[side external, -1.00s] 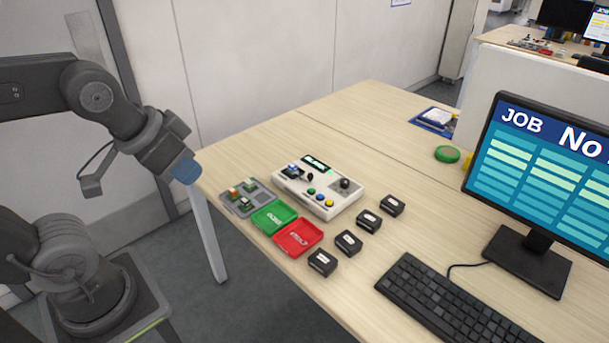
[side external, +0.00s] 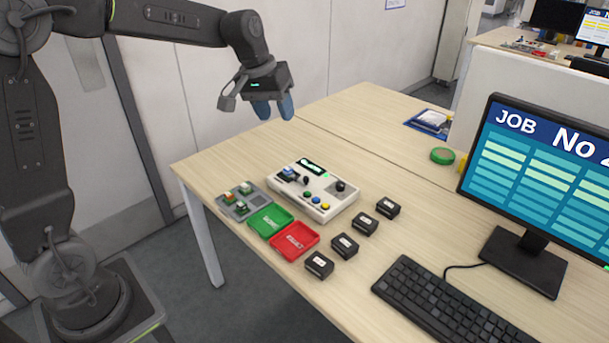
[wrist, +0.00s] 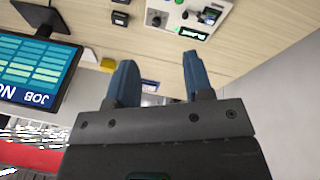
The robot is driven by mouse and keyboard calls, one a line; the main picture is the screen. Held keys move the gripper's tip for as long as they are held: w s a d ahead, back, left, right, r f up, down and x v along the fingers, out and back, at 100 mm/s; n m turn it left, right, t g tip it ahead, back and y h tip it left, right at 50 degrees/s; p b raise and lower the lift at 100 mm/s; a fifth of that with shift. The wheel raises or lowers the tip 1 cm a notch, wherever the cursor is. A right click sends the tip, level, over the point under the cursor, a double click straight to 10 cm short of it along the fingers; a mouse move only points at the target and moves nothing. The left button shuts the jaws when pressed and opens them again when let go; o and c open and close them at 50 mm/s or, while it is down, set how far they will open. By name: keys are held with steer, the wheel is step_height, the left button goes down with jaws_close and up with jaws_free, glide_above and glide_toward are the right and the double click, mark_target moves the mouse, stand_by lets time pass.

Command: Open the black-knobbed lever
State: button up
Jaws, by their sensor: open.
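A white-grey test box (side external: 318,204) stands on the desk, with a small lit green display (side external: 311,166). A black-knobbed lever (side external: 306,181) rises beside a blue-and-dark piece (side external: 288,174) in the box's upper left; its exact tilt is too small to tell. A separate round black knob (side external: 341,186) sits to its right. The box shows upside down and cut off at the top of the wrist view (wrist: 177,27). My gripper (side external: 274,110) is open and empty, with blue fingers, above the desk's far-left edge, well clear of the box. Its fingers (wrist: 158,62) are apart in the wrist view.
A grey tray of small parts (side external: 226,206), a green tray (side external: 270,220) and a red tray (side external: 294,241) lie left of and before the box. Several black blocks (side external: 345,245) stand to its right. A keyboard (side external: 440,300) and monitor (side external: 530,170) are at right.

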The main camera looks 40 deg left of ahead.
steer(key=w+a+f+n+g+h, duration=0.1)
steer(key=w+a+f+n, duration=0.1)
steer(key=w+a+f, duration=0.5)
steer(key=w+a+f+n, duration=0.1)
steer(key=w+a+f, duration=0.1)
steer(key=w+f, duration=0.5)
steer(key=x, duration=0.4)
steer(key=s+x, duration=0.1)
steer(key=x, duration=0.9)
steer(key=shift+s+a+f, duration=0.1)
steer(key=shift+s+f, duration=0.25)
steer(key=shift+f, duration=0.1)
steer(key=shift+c, duration=0.4)
jaws_close()
